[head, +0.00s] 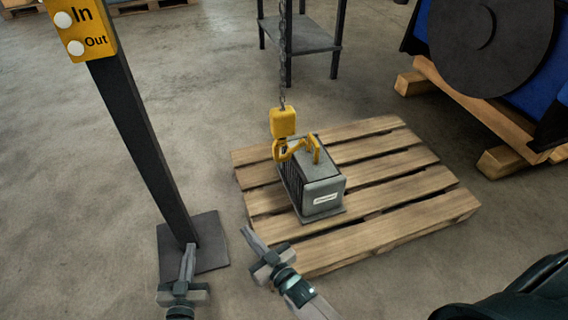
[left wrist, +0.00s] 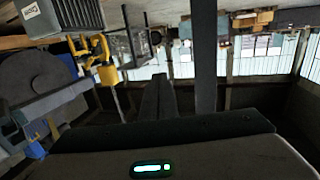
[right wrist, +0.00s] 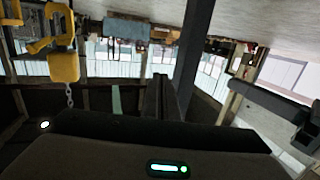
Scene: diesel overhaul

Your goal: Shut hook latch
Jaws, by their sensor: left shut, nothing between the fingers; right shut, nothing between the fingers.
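A yellow hook (head: 279,151) hangs under a yellow block (head: 283,122) on a chain, over a grey ribbed box (head: 322,190) on the pallet. The hook's tip is close to the yellow lifting eye (head: 316,150) on the box; I cannot tell whether it passes through. The hook also shows inverted in the left wrist view (left wrist: 103,47) and right wrist view (right wrist: 38,46). My left gripper (head: 188,250) is shut and empty beside the post's foot. My right gripper (head: 248,234) is shut and empty, apart from the hook, near the pallet's left edge.
A dark post (head: 140,140) with a yellow In/Out button box (head: 80,28) stands at the left. The wooden pallet (head: 420,198) carries the grey box. The chain (head: 283,60) hangs upright. A blue machine (head: 400,15) on timber is at the right, and a metal table (head: 305,35) behind.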

